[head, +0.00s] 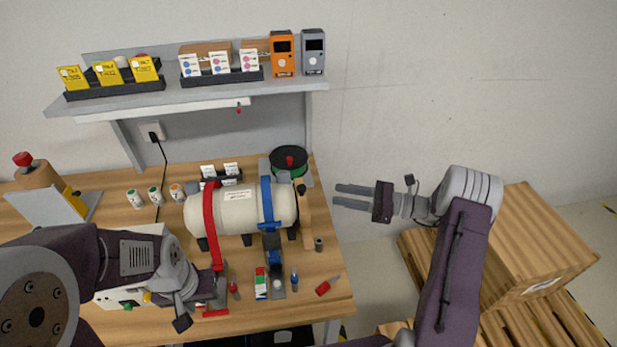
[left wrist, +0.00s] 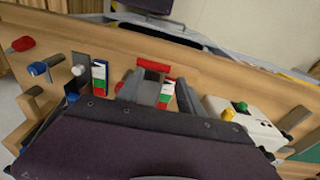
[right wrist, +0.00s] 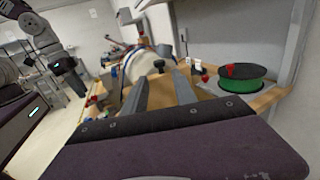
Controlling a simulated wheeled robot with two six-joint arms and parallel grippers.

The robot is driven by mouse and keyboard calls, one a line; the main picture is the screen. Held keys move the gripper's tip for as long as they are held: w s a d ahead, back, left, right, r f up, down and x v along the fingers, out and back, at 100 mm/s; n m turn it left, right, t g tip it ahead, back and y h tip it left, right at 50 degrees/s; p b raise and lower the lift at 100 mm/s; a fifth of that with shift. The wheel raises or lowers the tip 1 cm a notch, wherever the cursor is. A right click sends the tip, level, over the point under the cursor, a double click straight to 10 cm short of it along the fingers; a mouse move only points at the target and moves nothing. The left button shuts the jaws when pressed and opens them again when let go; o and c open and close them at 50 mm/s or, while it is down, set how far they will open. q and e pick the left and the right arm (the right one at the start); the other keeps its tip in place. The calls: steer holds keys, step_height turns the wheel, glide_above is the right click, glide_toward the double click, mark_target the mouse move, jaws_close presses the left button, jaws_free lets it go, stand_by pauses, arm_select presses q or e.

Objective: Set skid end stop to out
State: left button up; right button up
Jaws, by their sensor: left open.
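A cream tank (head: 235,212) lies on a skid on the workbench, under a red strap (head: 209,220) and a blue strap (head: 266,205). At its right end stands a wooden piece with a black knob (head: 301,189), which looks like the end stop; I cannot tell its setting. The knob (right wrist: 159,64) also shows beyond my right fingers in the right wrist view. My right gripper (head: 353,197) is open and empty, right of the bench edge and apart from the knob. My left gripper (head: 205,300) is open by a red-ended lever (left wrist: 153,66); contact is unclear.
A green spool (head: 289,162) sits behind the tank's right end. A shelf (head: 190,98) hangs above.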

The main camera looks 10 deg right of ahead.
mark_target(304, 215)
steer(key=x, duration=0.9)
steer(key=shift+a+f, duration=0.15)
steer(key=shift+a, duration=0.2)
steer(key=shift+d, duration=0.1)
jaws_close()
steer(key=shift+w, duration=0.1)
stand_by(0.6)
